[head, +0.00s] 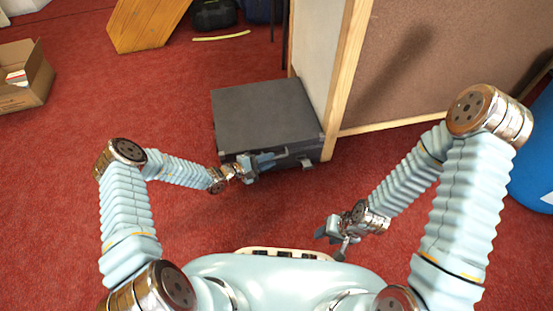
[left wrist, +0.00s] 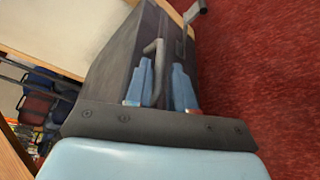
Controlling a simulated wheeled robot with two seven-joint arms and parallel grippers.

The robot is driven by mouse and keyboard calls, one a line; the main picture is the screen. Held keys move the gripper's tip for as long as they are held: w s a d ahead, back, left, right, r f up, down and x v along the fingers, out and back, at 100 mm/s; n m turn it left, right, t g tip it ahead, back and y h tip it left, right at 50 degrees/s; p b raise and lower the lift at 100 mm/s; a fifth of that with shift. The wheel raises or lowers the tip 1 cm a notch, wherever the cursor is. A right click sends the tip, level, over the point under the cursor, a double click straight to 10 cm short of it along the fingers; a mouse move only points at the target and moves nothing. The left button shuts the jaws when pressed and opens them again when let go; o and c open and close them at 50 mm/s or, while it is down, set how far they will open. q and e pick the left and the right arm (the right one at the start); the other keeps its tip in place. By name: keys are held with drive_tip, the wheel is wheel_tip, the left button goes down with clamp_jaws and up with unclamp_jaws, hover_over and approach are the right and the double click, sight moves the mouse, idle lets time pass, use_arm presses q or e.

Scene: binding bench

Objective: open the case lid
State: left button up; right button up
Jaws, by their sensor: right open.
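The dark grey case (head: 268,117) lies flat on the red carpet with its lid (head: 262,105) down; it also shows in the left wrist view (left wrist: 112,75). My left gripper (head: 268,160) is at the case's front side. In the left wrist view its two blue fingers (left wrist: 162,85) stand on either side of a grey bar handle (left wrist: 154,75). I cannot tell whether they press on it. A grey bracket-like piece (left wrist: 195,11) sticks out further along that side. My right gripper (head: 335,234) is open and empty, low over the carpet in front and to the right of the case.
A wood-framed partition panel (head: 420,65) stands close to the right and behind the case. A blue barrel (head: 535,150) is at the right edge. A cardboard box (head: 25,85) and a wooden piece (head: 148,22) are at the left. Carpet left of the case is clear.

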sight(277, 157)
use_arm(q)
drive_tip(key=x, duration=0.4)
drive_tip(key=shift+d+b, duration=0.1)
drive_tip(key=shift+b, duration=0.2)
clamp_jaws()
